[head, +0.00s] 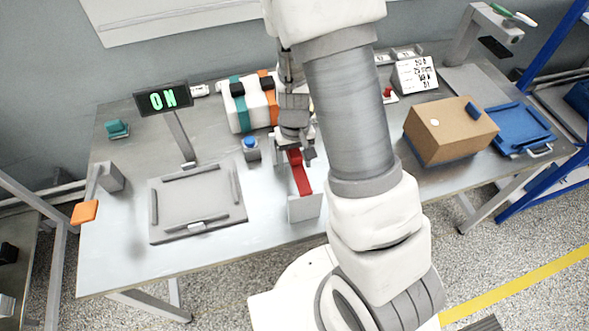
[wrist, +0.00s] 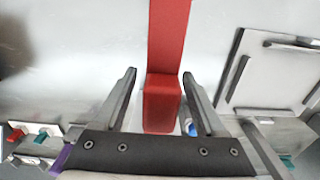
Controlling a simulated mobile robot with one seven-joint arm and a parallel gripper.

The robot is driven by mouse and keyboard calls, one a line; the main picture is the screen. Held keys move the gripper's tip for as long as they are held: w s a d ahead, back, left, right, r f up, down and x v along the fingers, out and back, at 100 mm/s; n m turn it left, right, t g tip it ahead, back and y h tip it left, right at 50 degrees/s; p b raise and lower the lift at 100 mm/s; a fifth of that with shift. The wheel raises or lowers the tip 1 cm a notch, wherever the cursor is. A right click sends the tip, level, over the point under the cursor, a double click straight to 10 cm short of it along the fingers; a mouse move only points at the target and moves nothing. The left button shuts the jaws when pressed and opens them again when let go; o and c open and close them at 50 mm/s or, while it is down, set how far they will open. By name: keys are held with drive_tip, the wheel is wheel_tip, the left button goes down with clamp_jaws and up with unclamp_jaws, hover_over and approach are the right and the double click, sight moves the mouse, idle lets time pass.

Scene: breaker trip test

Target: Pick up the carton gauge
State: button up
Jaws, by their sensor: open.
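A red bar-shaped piece, which I take to be the carton gauge (head: 302,180), stands on the metal table with its near end at a pale grey block. In the wrist view the red gauge (wrist: 167,35) runs from the top edge down to a thicker red block end. My gripper (head: 297,150) is over the far end of the gauge. In the wrist view my gripper (wrist: 158,73) is open, with one finger on each side of the red block end and visible gaps on both sides. My arm hides part of the table behind it.
Left of the gauge are a blue button (head: 250,143) and a grey framed plate (head: 196,205). An "ON" display (head: 162,98) stands behind. A white, teal and orange unit (head: 238,108) is at the back. A cardboard carton (head: 448,132) and blue tray (head: 522,128) are at right.

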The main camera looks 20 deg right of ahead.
drive_tip(key=shift+f, duration=0.2)
clamp_jaws()
drive_tip(key=shift+r, duration=0.1)
idle(0.4)
